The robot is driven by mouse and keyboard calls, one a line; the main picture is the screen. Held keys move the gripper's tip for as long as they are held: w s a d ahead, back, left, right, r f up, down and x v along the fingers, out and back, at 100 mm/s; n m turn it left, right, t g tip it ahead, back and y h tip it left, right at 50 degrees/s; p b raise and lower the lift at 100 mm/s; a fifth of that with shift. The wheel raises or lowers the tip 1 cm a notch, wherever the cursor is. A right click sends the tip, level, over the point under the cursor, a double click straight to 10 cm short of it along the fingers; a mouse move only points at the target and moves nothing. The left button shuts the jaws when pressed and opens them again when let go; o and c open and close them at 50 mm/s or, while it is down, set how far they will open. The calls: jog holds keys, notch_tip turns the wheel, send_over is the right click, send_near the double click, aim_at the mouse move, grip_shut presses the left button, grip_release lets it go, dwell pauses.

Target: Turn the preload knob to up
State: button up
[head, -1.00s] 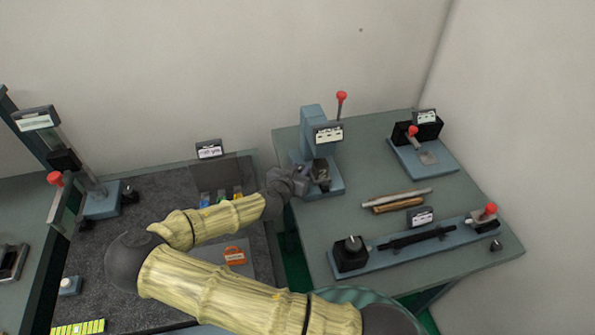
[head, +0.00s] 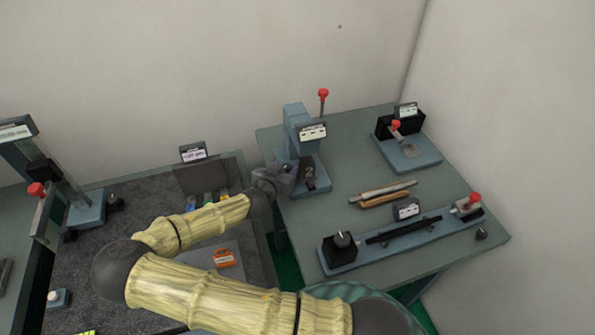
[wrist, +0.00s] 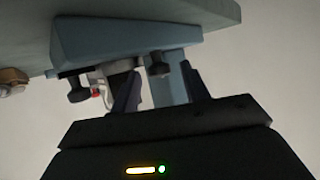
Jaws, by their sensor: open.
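My gripper (head: 288,176) is at the left front side of a blue-grey press-like station (head: 298,126) with a red-tipped lever. In the wrist view my gripper (wrist: 160,72) has its two dark fingers apart with nothing held. A small dark knob (wrist: 158,65) on the station's base shows between and beyond the fingertips. A second dark knob (wrist: 78,90) is left of the fingers. No readable label tells which one is the preload knob, and its pointing direction cannot be made out. In the head view my gripper hides this part of the base.
On the same table (head: 350,165) are a clamp station (head: 408,150), two rods (head: 385,195), and a long base with a black knob box (head: 340,250). A dark mat (head: 130,235) to the left holds an orange item (head: 224,257).

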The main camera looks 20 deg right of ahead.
jog(key=shift+a+m+g+h, duration=0.15)
jog(key=shift+m+g+h, duration=0.35)
jog(key=shift+m, duration=0.1)
jog(key=shift+w+a+m+g+h+p, duration=0.1)
jog(key=shift+w+m+g+h+p, duration=0.1)
jog(key=shift+m+g+h+p, duration=0.5)
jog(key=shift+w+a+m+g+h+p, duration=0.1)
jog(key=shift+w+m+g+h+p, duration=0.2)
jog(key=shift+m+g, duration=0.55)
jog(key=shift+s+m+g+h+p, duration=0.1)
jog(key=shift+m+g+h+p, duration=0.35)
jog(key=shift+m+g, duration=0.3)
jog(key=b+v, duration=0.5)
jog(key=v, duration=1.2)
jog(key=s+d+f+n+g+y+p, duration=0.2)
jog(key=s+d+n+g+y+p, duration=0.45)
jog(key=d, duration=0.65)
jog(key=s+r+n+t+y+p, duration=0.1)
jog(key=s+r+n+y+p, duration=0.1)
jog(key=s+r, duration=0.3)
jog(key=s+d+r+n+t+y+p, duration=0.1)
jog(key=s+r+n+t+y+p, duration=0.1)
jog(key=r, duration=1)
jog(key=s+n+y+p, duration=0.1)
jog(key=s+n, duration=0.1)
jog(key=s, duration=0.1)
jog(key=shift+d+r+y, duration=0.2)
jog(key=shift+d+y, duration=0.05)
jog(key=shift+y, duration=0.15)
